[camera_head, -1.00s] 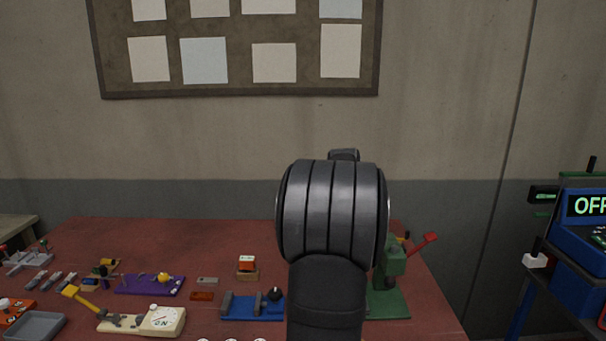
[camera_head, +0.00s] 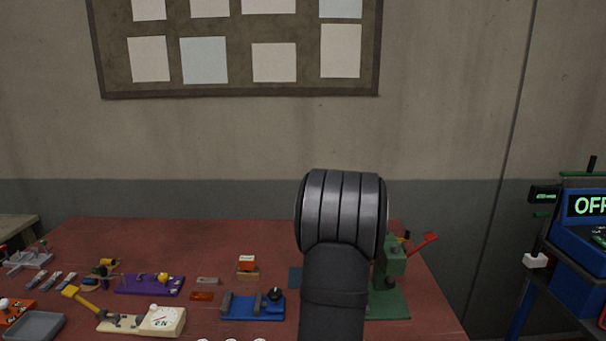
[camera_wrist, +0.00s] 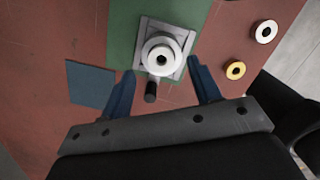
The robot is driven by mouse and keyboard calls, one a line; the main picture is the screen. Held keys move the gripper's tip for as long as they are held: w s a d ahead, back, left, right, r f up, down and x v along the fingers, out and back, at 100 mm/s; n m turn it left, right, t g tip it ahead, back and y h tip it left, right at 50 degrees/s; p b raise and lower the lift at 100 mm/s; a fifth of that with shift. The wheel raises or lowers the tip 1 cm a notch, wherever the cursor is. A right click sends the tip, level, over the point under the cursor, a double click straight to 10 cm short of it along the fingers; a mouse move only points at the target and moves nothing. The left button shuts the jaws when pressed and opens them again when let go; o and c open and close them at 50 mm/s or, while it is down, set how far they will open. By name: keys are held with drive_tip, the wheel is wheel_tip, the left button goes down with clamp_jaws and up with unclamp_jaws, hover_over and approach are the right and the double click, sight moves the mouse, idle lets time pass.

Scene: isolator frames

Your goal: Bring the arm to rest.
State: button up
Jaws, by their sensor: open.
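My arm fills the middle of the head view, a dark grey joint and link in front of the red bench (camera_head: 190,240). My gripper is hidden behind it there. In the wrist view my gripper (camera_wrist: 160,82) shows two blue fingers spread apart. A white round part with a dark centre (camera_wrist: 161,56) sits on a grey square base on a green plate (camera_wrist: 125,35), in line with the gap between the fingertips. A short dark knob (camera_wrist: 151,92) shows between the fingers. I cannot tell how far below the fingers these lie. Nothing is seen held.
A green press with a red lever (camera_head: 392,262) stands right of my arm. A blue fixture (camera_head: 252,306), a purple fixture (camera_head: 150,285) and a cream dial device (camera_head: 162,320) lie to the left. A blue machine reading OFF (camera_head: 582,235) stands at far right. A blue square (camera_wrist: 91,84) lies on the bench.

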wheel_tip(320, 180, up, 4)
drive_tip(key=shift+f, duration=0.15)
drive_tip(key=s+d+m, duration=0.1)
drive_tip(key=s+d, duration=0.1)
drive_tip(key=s, duration=0.4)
drive_tip(key=shift+s+m, duration=0.4)
